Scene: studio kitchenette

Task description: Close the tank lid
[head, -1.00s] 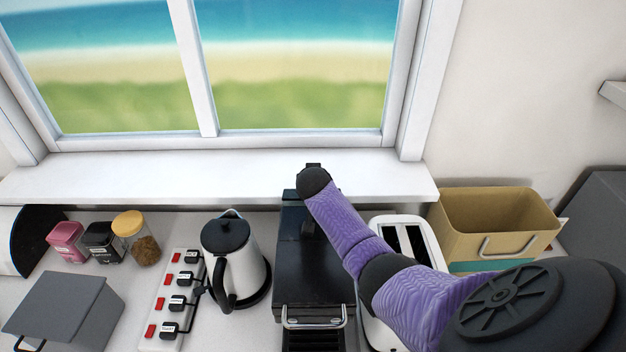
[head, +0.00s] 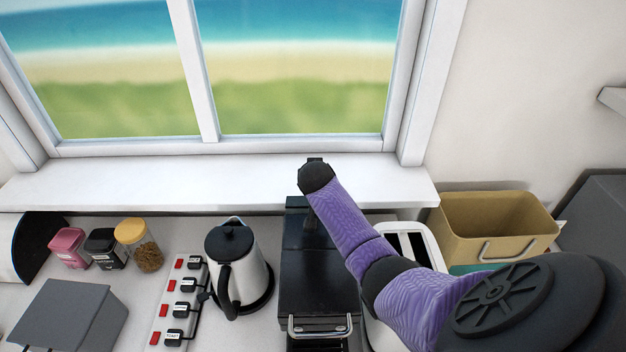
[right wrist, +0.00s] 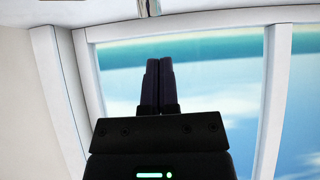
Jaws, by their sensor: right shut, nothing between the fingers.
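A black appliance (head: 318,275), which looks like a coffee machine, stands on the counter below the window. A dark panel (head: 294,212) shows at its back end. It may be the tank lid, but I cannot tell whether it is raised or flat, and my right arm covers part of that area. My right arm reaches in from the lower right, with its wrist over the back of the machine by the sill. In the right wrist view my right gripper (right wrist: 160,84) is shut and empty, its fingers together against the window. My left gripper is out of view.
A kettle (head: 238,268) stands close on the left of the machine, and a white toaster (head: 421,231) close on its right, partly under my arm. A power strip (head: 163,310), jars (head: 145,245) and a grey box (head: 68,318) are further left. A tan bin (head: 497,220) is at right.

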